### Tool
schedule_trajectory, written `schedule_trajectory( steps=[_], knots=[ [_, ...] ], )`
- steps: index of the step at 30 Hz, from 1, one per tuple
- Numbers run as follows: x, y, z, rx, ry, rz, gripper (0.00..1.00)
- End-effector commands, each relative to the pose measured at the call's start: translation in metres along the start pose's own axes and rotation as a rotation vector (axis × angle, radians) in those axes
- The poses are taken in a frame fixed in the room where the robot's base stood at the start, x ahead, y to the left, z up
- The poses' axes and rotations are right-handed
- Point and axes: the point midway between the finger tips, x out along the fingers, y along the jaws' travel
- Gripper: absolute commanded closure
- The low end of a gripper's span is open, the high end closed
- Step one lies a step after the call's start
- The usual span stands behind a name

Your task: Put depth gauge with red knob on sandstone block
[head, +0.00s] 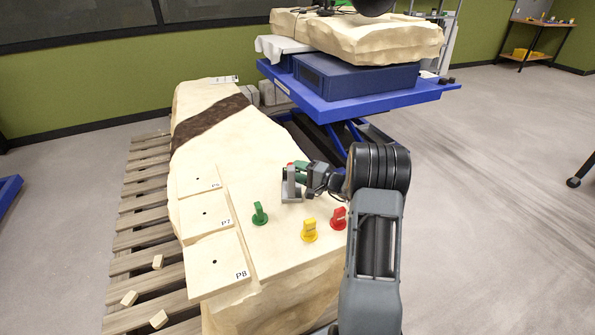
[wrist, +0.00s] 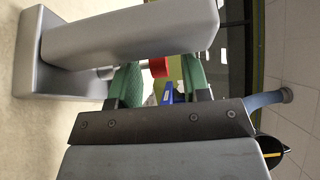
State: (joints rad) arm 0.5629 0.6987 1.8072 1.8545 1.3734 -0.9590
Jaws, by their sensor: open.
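The depth gauge (head: 291,190) is a grey bracket with a red knob, standing on the large pale sandstone block (head: 262,172). In the wrist view the gauge (wrist: 135,35) fills the upper left. Its red knob (wrist: 158,67) shows between the green fingers. My gripper (head: 300,169) is at the gauge's upper part, and in the wrist view my gripper (wrist: 162,82) has its fingers apart on either side of the knob. I cannot tell whether a finger touches the gauge. The gauge's far side is hidden.
A green peg (head: 260,214), a yellow peg (head: 309,231) and a red peg (head: 338,219) stand on the block near the gauge. Flat panels marked P6, P7 and P8 (head: 215,265) lie at left. A blue lift table (head: 350,106) carrying another pale slab (head: 365,40) stands behind.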

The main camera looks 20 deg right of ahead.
Motion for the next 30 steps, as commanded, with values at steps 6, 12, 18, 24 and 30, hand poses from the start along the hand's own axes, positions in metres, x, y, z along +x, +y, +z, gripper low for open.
schedule_trajectory(
  steps=[6,12,18,24,30],
  knots=[
    [-0.044,0.000,-0.001,0.001,0.006,-0.001,0.56],
    [-0.080,0.000,-0.001,0.000,0.006,0.000,0.56],
    [-0.103,0.000,-0.001,0.001,0.004,-0.001,0.56],
    [-0.112,0.000,0.000,0.000,0.002,-0.001,0.56],
    [-0.113,0.000,0.000,0.000,0.002,-0.001,0.56]
  ],
)
